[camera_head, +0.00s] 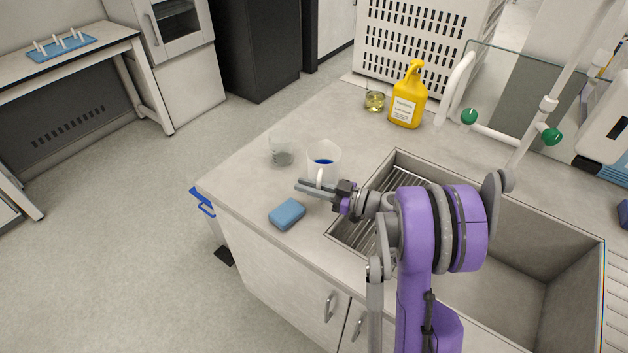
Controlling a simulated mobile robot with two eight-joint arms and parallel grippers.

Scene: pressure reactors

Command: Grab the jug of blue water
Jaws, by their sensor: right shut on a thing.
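The jug of blue water (325,157) is a clear, whitish jug with blue liquid in it. It stands upright on the counter, left of the sink. Its handle (319,178) points toward the front. My right gripper (312,187) is at the handle, its fingers pointing left, and is shut on it. The fingers hide part of the handle. My left gripper is not in view.
An empty clear beaker (281,152) stands just left of the jug. A blue sponge (287,214) lies in front, near the counter edge. The sink (500,262) is to the right. A yellow bottle (408,97) and a small glass of yellowish liquid (374,101) stand behind.

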